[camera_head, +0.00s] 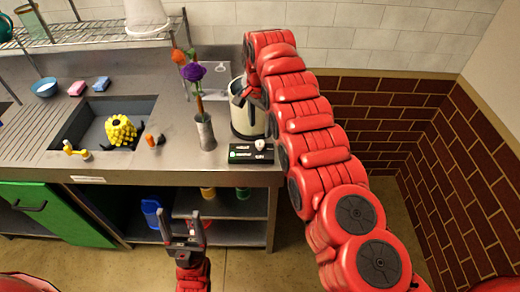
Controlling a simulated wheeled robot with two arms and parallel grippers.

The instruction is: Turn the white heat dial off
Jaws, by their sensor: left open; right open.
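The white heat dial (260,145) sits on top of a black control box (240,154) with a green label, at the front right edge of the steel counter. A pale pot (240,122) stands just behind the box. My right gripper (240,97) is open at the pot's upper part, above and behind the dial and apart from it. I cannot tell whether it touches the pot. My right arm passes close to the right of the dial and hides part of the counter. My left gripper (186,222) is open and empty, low in front of the counter.
A grey vase (205,132) with colourful flowers stands left of the pot. A sink (100,125) holds a yellow-and-black object (120,130). A small orange item (154,140) lies near the sink. A green cabinet door (62,212) and lower shelf (235,234) are below.

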